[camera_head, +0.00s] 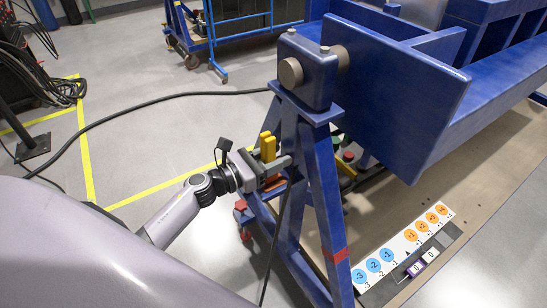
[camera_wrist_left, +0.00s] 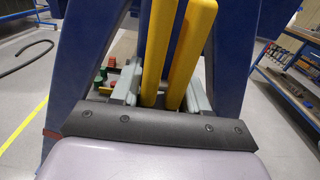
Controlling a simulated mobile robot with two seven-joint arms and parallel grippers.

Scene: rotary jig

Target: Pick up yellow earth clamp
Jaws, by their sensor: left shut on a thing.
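The yellow earth clamp (camera_head: 268,146) is at the blue A-shaped stand (camera_head: 325,200) of the jig, left of its legs in the head view. My left gripper (camera_head: 277,162) is shut on the clamp. In the left wrist view the clamp's two yellow handles (camera_wrist_left: 191,50) stand upright between the grey fingers of my left gripper (camera_wrist_left: 165,92). The clamp's lower end is hidden behind the gripper. My right gripper is not in view.
A black cable (camera_head: 150,101) runs over the floor to the stand. A blue cart (camera_head: 240,30) stands at the back. A numbered strip (camera_head: 402,246) with blue and orange discs lies at lower right. Open floor lies left of the stand.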

